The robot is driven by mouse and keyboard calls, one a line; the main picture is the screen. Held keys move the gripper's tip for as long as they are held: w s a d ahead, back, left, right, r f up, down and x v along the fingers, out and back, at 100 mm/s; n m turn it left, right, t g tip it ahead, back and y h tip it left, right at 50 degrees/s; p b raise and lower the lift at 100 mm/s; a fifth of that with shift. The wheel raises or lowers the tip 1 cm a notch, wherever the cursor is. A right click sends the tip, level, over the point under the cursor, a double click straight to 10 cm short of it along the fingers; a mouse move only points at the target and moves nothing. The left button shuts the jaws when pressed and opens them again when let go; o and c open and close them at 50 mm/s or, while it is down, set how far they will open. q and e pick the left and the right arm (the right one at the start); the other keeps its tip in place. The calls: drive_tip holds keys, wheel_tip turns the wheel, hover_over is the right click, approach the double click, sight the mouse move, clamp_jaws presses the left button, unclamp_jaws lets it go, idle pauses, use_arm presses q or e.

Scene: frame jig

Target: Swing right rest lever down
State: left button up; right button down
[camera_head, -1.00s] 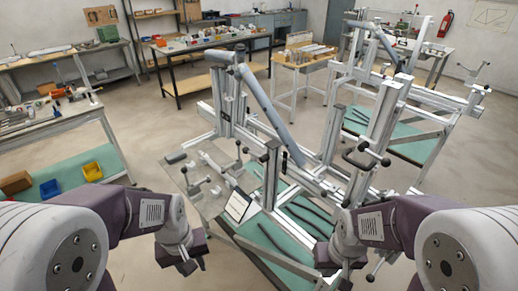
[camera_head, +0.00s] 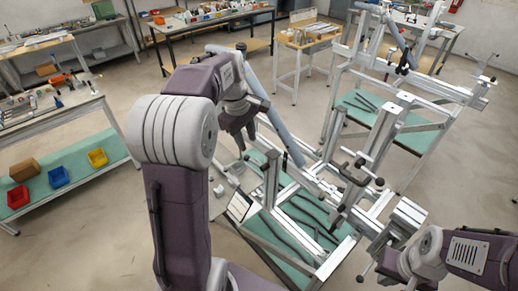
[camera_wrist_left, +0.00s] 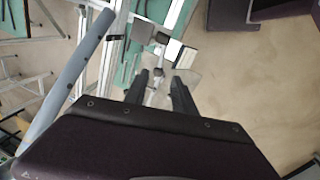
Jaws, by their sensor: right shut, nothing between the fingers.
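The metal frame jig (camera_head: 322,190) stands in the middle of the head view on a green-topped base. Black-knobbed levers (camera_head: 352,176) sit on its right-hand upright; I cannot tell for certain which is the right rest lever or how far it is swung. My right gripper (camera_head: 388,266) is shut and empty at the jig's lower right, apart from these levers and partly hidden by its wrist. My left gripper (camera_head: 241,146) points down over the jig's left side, near the sloping grey tube (camera_head: 275,122). In the left wrist view its two fingers (camera_wrist_left: 161,84) are apart with nothing held between them.
A white-faced panel (camera_head: 239,206) stands at the jig's front left, partly behind my left arm. A second similar frame (camera_head: 440,90) stands behind at the right. A bench with red, blue and yellow bins (camera_head: 58,176) is at the left.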

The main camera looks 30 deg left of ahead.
sight(252, 161)
use_arm(q)
drive_tip(key=f, duration=0.2)
drive_tip(key=w+f+p, duration=0.1)
drive_tip(key=f, duration=0.4)
drive_tip(key=shift+w+d+f+p, duration=0.3)
drive_tip(key=shift+f+p, duration=0.05)
drive_tip(key=shift+f, duration=0.45)
drive_tip(key=shift+s+a+f, duration=0.1)
drive_tip(key=shift+f, duration=0.1)
clamp_jaws()
idle(0.4)
